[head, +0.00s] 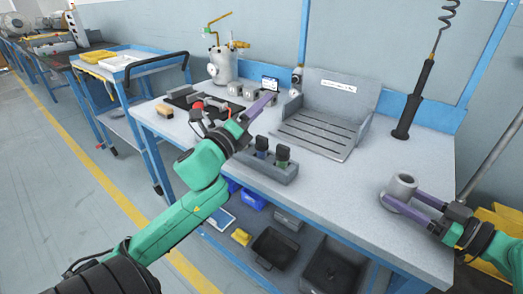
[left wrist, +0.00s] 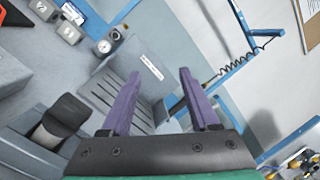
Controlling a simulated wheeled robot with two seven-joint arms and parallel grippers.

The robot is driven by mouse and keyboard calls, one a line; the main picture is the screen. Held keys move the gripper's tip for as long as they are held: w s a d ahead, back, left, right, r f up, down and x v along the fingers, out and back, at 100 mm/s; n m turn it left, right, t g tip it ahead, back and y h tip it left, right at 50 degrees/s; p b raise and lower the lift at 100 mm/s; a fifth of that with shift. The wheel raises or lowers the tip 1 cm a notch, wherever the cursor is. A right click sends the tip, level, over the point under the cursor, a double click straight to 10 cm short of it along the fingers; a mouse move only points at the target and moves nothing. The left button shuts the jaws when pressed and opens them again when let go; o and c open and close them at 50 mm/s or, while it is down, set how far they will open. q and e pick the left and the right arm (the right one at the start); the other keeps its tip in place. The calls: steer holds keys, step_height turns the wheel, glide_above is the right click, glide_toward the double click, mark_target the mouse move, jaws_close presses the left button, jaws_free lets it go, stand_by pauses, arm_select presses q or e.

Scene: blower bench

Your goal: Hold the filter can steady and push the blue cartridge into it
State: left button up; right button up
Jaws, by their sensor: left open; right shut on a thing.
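The filter can (head: 403,186) is a short grey hollow cylinder standing upright at the right end of the bench. My right gripper (head: 396,202) is shut on it low down, with purple fingers. Two black-topped cartridges stand in a grey holder (head: 268,166) near the front edge; the left one, the blue cartridge (head: 262,148), shows a blue band, the other (head: 283,156) a green one. My left gripper (head: 268,101) is open and empty, above the bench behind the holder. Its spread fingers also show in the left wrist view (left wrist: 157,80), with one black-topped cartridge (left wrist: 62,117) at lower left.
A grey slotted tray (head: 310,137) with a raised back stands behind the holder. A pressure pot (head: 223,68) and a dark mat with small parts lie at the back left. A black tool (head: 413,100) hangs on a coiled cord. The bench between holder and can is clear.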

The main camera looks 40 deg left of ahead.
mark_target(259, 144)
arm_select(q)
steer(key=s+d+f+m+g, duration=0.1)
steer(key=s+f+m+g, duration=0.1)
steer(key=s+f+m, duration=0.8)
steer(key=shift+m+h, duration=0.4)
steer(key=shift+m, duration=0.3)
steer(key=w, duration=0.4)
steer(key=w+r, duration=0.1)
steer(key=w, duration=0.1)
steer(key=shift+w+d, duration=0.2)
steer(key=shift+w, duration=0.2)
steer(key=w, duration=0.5)
steer(key=shift+w+d, duration=0.1)
steer(key=shift+d, duration=0.1)
jaws_close()
step_height(259, 144, up, 9)
steer(key=w+d+r+m+g+h, duration=0.1)
steer(key=w+d+m+h, duration=0.25)
steer(key=d, duration=0.75)
steer(key=w+d+r+m+g+h, duration=0.15)
steer(key=w+d+h, duration=0.3)
steer(key=d, duration=0.65)
steer(key=s+d+r+m+g+h, duration=0.1)
steer(key=d+r+m+h, duration=0.1)
steer(key=d, duration=1.1)
steer(key=shift+r+m+g+h, duration=0.25)
steer(key=shift+m+g+h, duration=0.15)
steer(key=shift+h, duration=0.1)
